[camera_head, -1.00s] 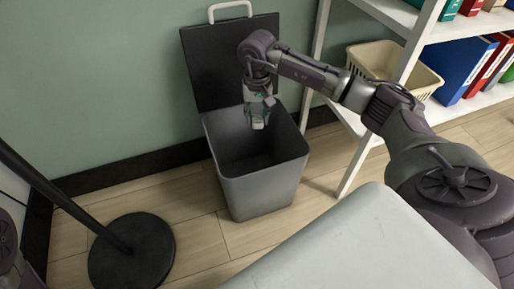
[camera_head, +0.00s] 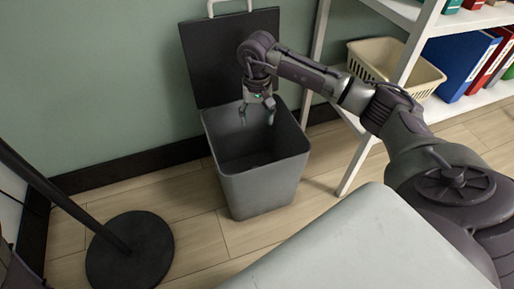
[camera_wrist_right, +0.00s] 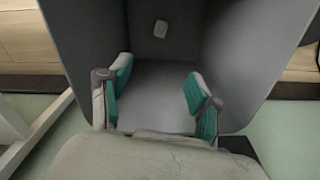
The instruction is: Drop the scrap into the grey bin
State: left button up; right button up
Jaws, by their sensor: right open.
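The grey bin (camera_head: 262,187) stands on the floor against the wall, with its dark lid (camera_head: 212,65) tilted up behind it. My right gripper (camera_head: 257,115) is open above the bin's mouth, fingers pointing down. In the right wrist view the open fingers (camera_wrist_right: 158,82) are apart with nothing between them. A small pale scrap (camera_wrist_right: 160,28) shows beyond them, within the bin's grey inside; I cannot tell whether it is resting or still falling. The scrap is hidden in the head view. My left gripper is not in view.
A white shelf unit (camera_head: 352,168) with a beige basket (camera_head: 425,80) and several binders (camera_head: 468,68) stands right of the bin. A black round stand base (camera_head: 135,255) with a slanted pole is at the lower left. Bare floor lies between the stand and the bin.

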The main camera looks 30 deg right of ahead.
notch_tip(320, 180, up, 12)
dwell(0.5)
